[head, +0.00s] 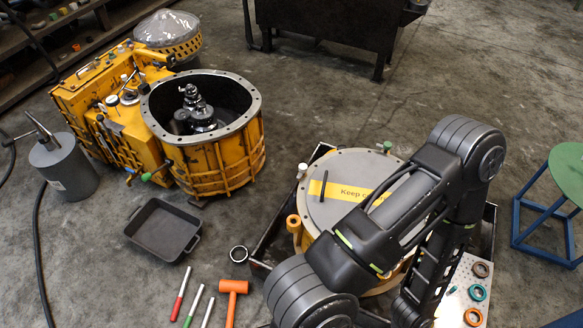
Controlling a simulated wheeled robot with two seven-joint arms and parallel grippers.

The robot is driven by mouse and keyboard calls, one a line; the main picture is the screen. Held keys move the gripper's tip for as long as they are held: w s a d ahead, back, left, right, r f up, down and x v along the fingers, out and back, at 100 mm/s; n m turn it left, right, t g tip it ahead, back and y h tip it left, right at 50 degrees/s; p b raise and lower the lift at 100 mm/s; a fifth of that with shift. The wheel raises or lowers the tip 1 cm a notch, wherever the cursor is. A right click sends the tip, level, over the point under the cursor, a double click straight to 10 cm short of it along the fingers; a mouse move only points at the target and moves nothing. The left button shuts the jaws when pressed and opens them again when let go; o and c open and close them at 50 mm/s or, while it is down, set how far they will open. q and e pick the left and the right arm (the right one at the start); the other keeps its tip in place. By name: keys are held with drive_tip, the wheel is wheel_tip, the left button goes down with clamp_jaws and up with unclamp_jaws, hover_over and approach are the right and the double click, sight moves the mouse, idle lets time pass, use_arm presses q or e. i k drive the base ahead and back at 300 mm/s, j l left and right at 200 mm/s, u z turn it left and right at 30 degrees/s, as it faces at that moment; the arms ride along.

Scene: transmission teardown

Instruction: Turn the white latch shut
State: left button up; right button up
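A small white-topped knob (302,170) stands at the left rim of a round grey lid (330,205) on a yellow housing. It may be the white latch, but it is too small to tell its turn position. Another white round cap (112,100) sits on the yellow transmission unit (210,160) at the upper left. Neither of my grippers shows in the head view. A dark arm of mine rises from the bottom, bends at the upper right and comes back down, covering the lid's right part.
A yellow "Keep" strip and a dark bar lie on the lid. A green knob (387,147) stands at its back rim. A black tray (163,230), an orange mallet (232,292) and colored-handled tools (193,305) lie left. A green-topped stool (568,170) stands right.

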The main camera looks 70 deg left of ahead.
sight(302, 166)
drive_tip(key=u, duration=2.4)
drive_tip(key=l+z, duration=0.2)
drive_tip(key=z, duration=0.9)
drive_tip(key=i, duration=0.45)
